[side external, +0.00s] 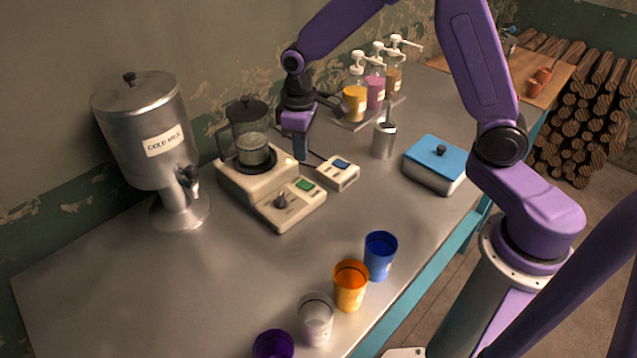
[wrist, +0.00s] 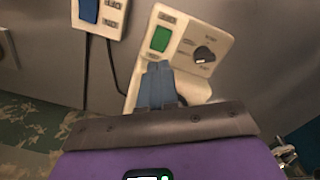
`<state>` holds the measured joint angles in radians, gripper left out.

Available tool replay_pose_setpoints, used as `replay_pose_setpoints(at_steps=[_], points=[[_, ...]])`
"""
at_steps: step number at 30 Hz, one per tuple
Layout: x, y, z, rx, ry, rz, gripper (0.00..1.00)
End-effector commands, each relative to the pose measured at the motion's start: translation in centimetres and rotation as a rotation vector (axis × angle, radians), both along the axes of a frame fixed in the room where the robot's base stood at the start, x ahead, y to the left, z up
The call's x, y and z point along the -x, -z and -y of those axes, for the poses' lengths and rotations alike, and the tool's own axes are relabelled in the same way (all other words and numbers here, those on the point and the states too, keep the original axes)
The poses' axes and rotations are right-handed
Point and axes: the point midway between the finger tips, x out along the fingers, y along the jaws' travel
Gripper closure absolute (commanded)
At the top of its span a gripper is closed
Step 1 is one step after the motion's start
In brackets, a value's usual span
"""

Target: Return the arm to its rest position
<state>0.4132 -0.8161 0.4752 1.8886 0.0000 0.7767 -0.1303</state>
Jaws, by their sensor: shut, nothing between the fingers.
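My gripper (side external: 301,150) is shut and empty, pointing down above the table beside the milk heater. In the wrist view its blue-grey fingers (wrist: 157,84) are together, in front of the heater's base. The cream heater (side external: 268,193) has a green switch and a dark knob, which also show in the wrist view as the green switch (wrist: 160,39) and the knob (wrist: 204,54). A lidded glass jug (side external: 251,135) stands on the heater, left of my gripper. A small cream box with a blue switch (side external: 338,173) lies just right of and below my fingers.
A steel "COLD MILK" dispenser (side external: 145,125) stands at left. Pump bottles (side external: 375,90) on a tray, a steel cup with a handle (side external: 384,139) and a blue-lidded box (side external: 435,165) stand at right. Several cups (side external: 350,286) line the front edge. The left front table is clear.

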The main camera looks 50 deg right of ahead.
Motion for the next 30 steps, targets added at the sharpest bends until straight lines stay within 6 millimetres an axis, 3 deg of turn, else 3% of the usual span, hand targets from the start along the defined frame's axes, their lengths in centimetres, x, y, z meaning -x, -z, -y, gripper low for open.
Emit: replay_pose_setpoints(at_steps=[5, 14, 24, 30], points=[[3.6, -2.0, -1.2, -0.003, -0.073, 0.006, 1.00], [13.7, -5.6, -1.8, -0.010, -0.259, 0.014, 1.00], [24.7, -7.5, 1.1, -0.019, -0.462, 0.019, 1.00], [28.4, -7.6, 3.0, -0.023, -0.542, 0.020, 1.00]])
